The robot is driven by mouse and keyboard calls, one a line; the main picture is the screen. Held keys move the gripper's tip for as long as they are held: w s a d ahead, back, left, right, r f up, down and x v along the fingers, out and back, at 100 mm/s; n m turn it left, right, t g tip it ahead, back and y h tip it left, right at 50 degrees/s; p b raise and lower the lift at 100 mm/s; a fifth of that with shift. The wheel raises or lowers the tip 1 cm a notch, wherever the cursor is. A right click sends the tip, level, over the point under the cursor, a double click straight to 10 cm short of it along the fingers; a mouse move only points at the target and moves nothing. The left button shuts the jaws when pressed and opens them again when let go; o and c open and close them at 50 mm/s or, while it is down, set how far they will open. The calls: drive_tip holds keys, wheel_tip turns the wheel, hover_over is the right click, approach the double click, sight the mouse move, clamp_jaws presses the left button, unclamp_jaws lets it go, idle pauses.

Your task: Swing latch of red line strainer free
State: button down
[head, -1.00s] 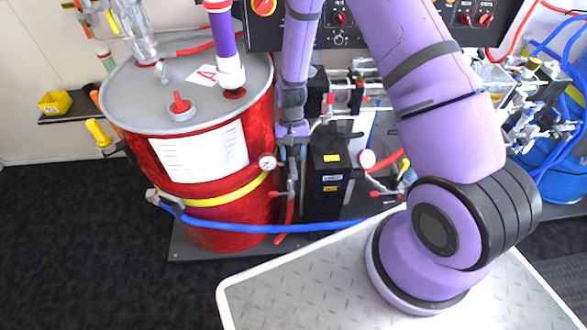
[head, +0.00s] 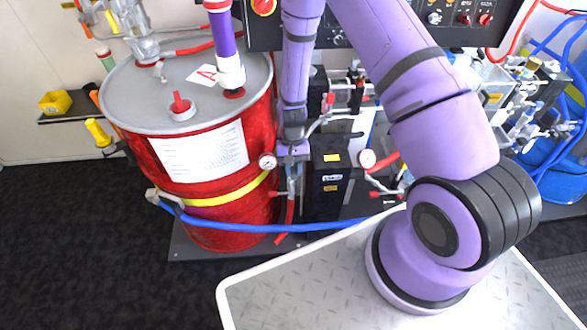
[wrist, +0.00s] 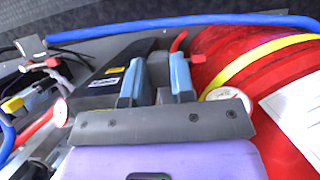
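My gripper (wrist: 157,82) is open in the wrist view, with two blue-grey fingers apart and a dark grey part showing between or beyond them. I cannot tell whether they touch it. In the head view my gripper (head: 291,163) points down just right of the red drum, mostly hidden by my wrist. The strainer and its latch cannot be clearly made out. A small red handle (wrist: 197,59) and a red hose (wrist: 179,42) show beside the right finger in the wrist view.
The red drum (head: 215,215) stands close on the left with a gauge (head: 268,162) at its edge. A black box (head: 330,180) and another gauge (head: 367,159) are on the right. A blue hose (head: 265,228) crosses in front.

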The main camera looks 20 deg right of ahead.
drive_tip(key=shift+d+n, duration=0.1)
drive_tip(key=shift+n, duration=0.2)
drive_tip(key=shift+w+d+n+t+h, duration=0.25)
drive_tip(key=shift+d+n+h, duration=0.5)
drive_tip(key=shift+n, duration=1.45)
drive_tip(key=shift+w+d+n+t+h, duration=0.2)
drive_tip(key=shift+d+n+h, duration=0.55)
drive_tip(key=shift+n, duration=1.45)
drive_tip(key=shift+w+d+n+t+h, duration=0.25)
drive_tip(key=shift+d+n+h, duration=0.5)
drive_tip(key=shift+n, duration=1.45)
drive_tip(key=shift+a+h, duration=0.15)
drive_tip(key=shift+h, duration=0.1)
drive_tip(key=c, duration=1)
unclamp_jaws()
drive_tip(key=shift+o, duration=0.2)
drive_tip(key=shift+r, duration=0.1)
drive_tip(key=v, duration=1)
drive_tip(key=shift+r, duration=0.3)
